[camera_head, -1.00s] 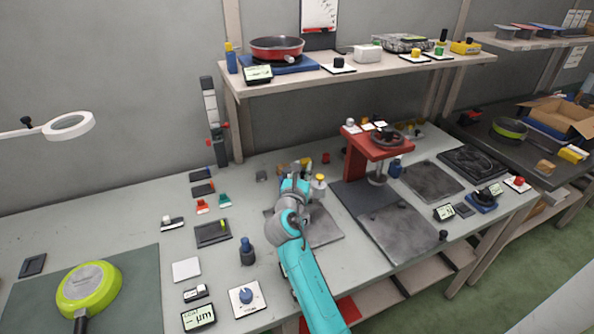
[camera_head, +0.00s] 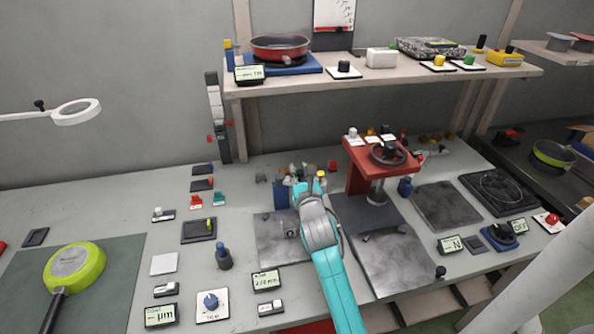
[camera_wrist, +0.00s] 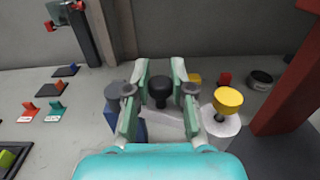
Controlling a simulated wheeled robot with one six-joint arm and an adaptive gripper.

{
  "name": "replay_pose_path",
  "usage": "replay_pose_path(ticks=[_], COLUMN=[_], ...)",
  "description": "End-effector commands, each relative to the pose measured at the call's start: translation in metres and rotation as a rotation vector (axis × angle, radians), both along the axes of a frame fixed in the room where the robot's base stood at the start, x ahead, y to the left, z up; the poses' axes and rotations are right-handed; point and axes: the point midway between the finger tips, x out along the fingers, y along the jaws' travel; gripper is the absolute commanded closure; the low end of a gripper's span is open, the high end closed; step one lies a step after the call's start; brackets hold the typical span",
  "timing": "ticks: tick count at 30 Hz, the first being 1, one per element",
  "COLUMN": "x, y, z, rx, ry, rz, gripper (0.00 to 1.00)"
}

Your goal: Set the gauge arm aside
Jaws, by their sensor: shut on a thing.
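My gripper (camera_wrist: 158,100) is at the middle of the bench, among a cluster of fixture parts. In the wrist view its two fingers stand on either side of a black knob (camera_wrist: 160,88), which I take to be the grip of the gauge arm, and are shut on it. Whether the knob is lifted cannot be told. A pale body shows below the knob, partly hidden by my gripper. A blue block (camera_wrist: 131,124) is left of the fingers; it also shows in the head view (camera_head: 281,193).
A red press stand (camera_head: 378,155) rises to the right. A grey plate (camera_head: 272,240) lies beside my arm. A shelf (camera_head: 400,74) overhangs the back. Small red and green holders (camera_head: 195,201) stand at left; a green pan (camera_head: 75,267) lies far left.

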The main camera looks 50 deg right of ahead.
Motion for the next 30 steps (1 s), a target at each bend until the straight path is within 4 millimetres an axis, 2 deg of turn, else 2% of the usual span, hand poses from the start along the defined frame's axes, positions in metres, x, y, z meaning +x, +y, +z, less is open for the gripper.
replay_pose_path(ticks=[14, 15, 16, 26, 30], x=[-0.0010, -0.0010, -0.0010, -0.0020, -0.0106], y=[-0.0005, -0.0005, -0.0005, 0.0006, 0.0072], z=[-0.0006, -0.0007, -0.0006, -0.0007, -0.0009], rx=[0.001, 0.001, 0.001, 0.001, 0.001], ry=[0.002, 0.002, 0.002, 0.002, 0.002], rz=[0.005, 0.005, 0.005, 0.005, 0.006], gripper=[1.00, 0.70, 0.66, 0.66, 0.66])
